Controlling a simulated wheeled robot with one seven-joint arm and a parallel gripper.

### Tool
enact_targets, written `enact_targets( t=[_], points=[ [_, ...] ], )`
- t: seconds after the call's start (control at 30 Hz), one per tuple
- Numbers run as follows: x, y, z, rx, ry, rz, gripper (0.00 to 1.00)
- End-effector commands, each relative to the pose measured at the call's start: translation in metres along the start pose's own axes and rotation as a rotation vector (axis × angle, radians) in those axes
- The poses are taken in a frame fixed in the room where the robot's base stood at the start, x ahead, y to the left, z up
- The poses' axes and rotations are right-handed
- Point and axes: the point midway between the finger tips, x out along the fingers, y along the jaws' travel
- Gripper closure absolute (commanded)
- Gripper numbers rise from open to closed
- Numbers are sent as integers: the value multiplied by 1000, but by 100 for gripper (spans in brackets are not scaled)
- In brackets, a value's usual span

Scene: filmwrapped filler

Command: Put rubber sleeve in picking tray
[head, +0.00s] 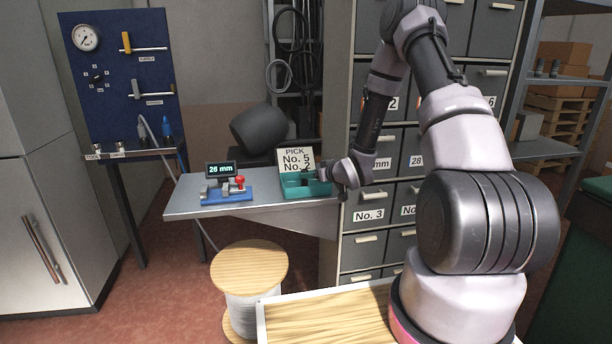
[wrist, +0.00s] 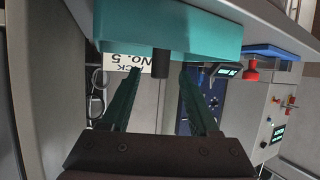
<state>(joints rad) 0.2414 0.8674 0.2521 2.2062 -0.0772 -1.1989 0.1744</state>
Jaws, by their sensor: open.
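The teal picking tray (head: 306,192) sits at the right end of the grey bench, below the PICK sign. The wrist view is upside down and shows the tray wall (wrist: 170,35) close ahead. A dark cylinder, which looks like the rubber sleeve (wrist: 161,64), shows past the tray's rim. Its other end is hidden by the tray wall. My gripper (wrist: 158,76) is open, with one finger on each side of the cylinder and visible gaps to it. In the head view my gripper (head: 331,178) is at the tray's right side.
A blue gauge fixture (head: 227,195) with a red knob and a display reading 26 mm stands left on the bench. The sign (head: 296,160) reads No. 5 and No. 2. Grey drawers (head: 369,215) rise close to the right of my gripper. A cable spool (head: 249,267) stands in front.

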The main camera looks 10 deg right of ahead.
Motion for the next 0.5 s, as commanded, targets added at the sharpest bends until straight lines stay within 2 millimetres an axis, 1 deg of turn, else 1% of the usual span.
enact_targets(
  t=[0.03,0.2,0.3,0.4,0.5],
  points=[
    [-13,1,0,1,-1,2,39],
    [-46,0,0,1,-1,1,39],
    [-59,0,0,0,0,1,39],
    [-67,0,0,0,-1,0,39],
    [-73,3,-7,-5,-12,11,39]
  ],
)
